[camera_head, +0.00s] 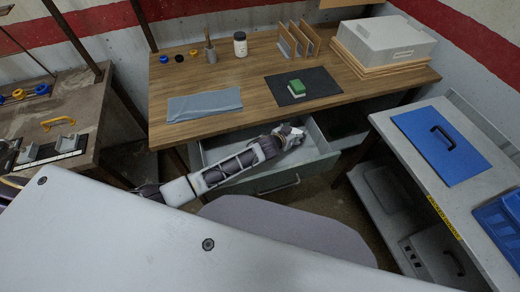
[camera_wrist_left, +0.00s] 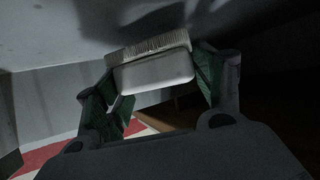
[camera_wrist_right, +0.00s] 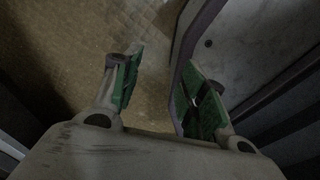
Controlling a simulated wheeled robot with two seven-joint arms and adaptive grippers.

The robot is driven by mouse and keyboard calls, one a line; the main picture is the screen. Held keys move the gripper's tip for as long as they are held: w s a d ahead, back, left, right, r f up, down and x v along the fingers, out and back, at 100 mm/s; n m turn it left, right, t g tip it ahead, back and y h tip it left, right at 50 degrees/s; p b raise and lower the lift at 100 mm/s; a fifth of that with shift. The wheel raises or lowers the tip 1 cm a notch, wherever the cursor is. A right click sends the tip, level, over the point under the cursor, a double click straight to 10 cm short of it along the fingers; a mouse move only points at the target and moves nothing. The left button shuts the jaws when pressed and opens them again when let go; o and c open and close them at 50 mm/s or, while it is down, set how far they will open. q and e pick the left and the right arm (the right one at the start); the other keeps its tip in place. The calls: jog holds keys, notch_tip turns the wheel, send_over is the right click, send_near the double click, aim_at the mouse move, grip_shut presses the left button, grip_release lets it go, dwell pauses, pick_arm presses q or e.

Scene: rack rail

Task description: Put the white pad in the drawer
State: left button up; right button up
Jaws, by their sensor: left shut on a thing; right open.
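The drawer (camera_head: 315,158) under the wooden table is pulled open. My left arm reaches over it, and my left gripper (camera_head: 288,138) is at the drawer's opening. In the left wrist view my left gripper (camera_wrist_left: 160,85) is shut on the white pad (camera_wrist_left: 155,75), which has a smooth face and a bristled edge. The pad is between the green fingertips; I cannot tell whether it touches the drawer floor. My right gripper (camera_wrist_right: 160,82) is open and empty in the right wrist view; it is out of the head view.
The wooden table (camera_head: 210,70) holds a green-and-white block (camera_head: 296,88) on a black mat (camera_head: 322,87), a grey cloth (camera_head: 205,104), a jar (camera_head: 240,44) and a white box (camera_head: 385,42). A grey side bench (camera_head: 400,125) with a blue mat (camera_head: 425,140) stands at right.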

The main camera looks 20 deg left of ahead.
pick_arm(q)
jog(key=shift+w+a, duration=0.1)
jog(key=shift+w, duration=0.05)
pick_arm(e)
jog(key=shift+w+d, duration=0.2)
jog(key=shift+d, duration=0.3)
jog(key=shift+s, duration=0.1)
pick_arm(q)
jog(key=shift+s+a+f, duration=0.1)
jog(key=shift+s+a, duration=0.1)
jog(key=shift+a, duration=0.2)
jog(key=shift+s+a+p, duration=0.45)
jog(key=shift+s+a, duration=0.35)
jog(key=shift+a, duration=0.35)
jog(key=p, duration=0.2)
send_over(259, 137)
jog(key=s+d, duration=0.4)
jog(key=shift+s+a, duration=0.4)
jog(key=shift+a, duration=0.15)
pick_arm(e)
jog(key=a, duration=0.1)
jog(key=s+a+r, duration=0.1)
jog(key=a, duration=0.1)
jog(key=s+a+r, duration=0.1)
jog(key=shift+a+r, duration=0.25)
jog(key=shift+a, duration=0.1)
pick_arm(q)
jog(key=shift+a, duration=0.1)
